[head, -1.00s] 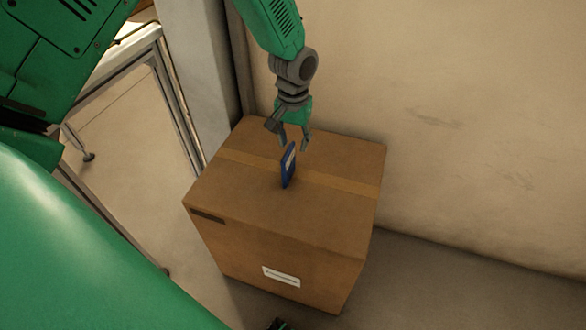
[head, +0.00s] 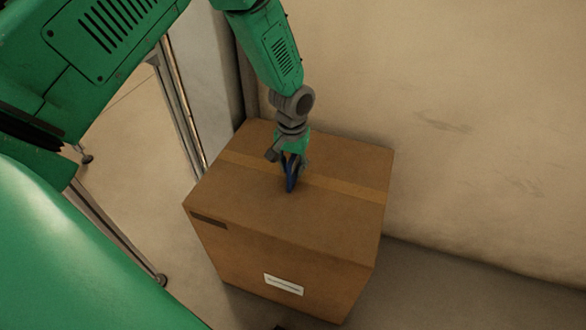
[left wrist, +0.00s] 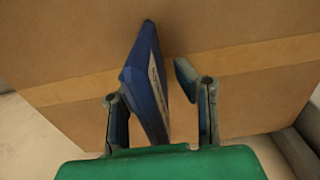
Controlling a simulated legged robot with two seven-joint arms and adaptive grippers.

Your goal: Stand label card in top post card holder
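The label card (head: 290,184) is a thin blue piece with a white printed face, standing on edge on top of a cardboard box. It also shows in the left wrist view (left wrist: 147,85), leaning in the picture between the fingers. My left gripper (head: 290,168) is lowered over the card from above. In the left wrist view my left gripper (left wrist: 160,112) has its fingers apart on both sides of the card, with a clear gap on the right side. The upper part of the card is partly hidden by the fingers in the head view. No post card holder is visible. My right gripper is not seen.
The cardboard box (head: 250,202) has a tape strip across its top and a white label on its front. A beige wall (head: 480,120) stands behind and to the right. A metal frame (head: 180,110) stands to the left. The box top around the card is clear.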

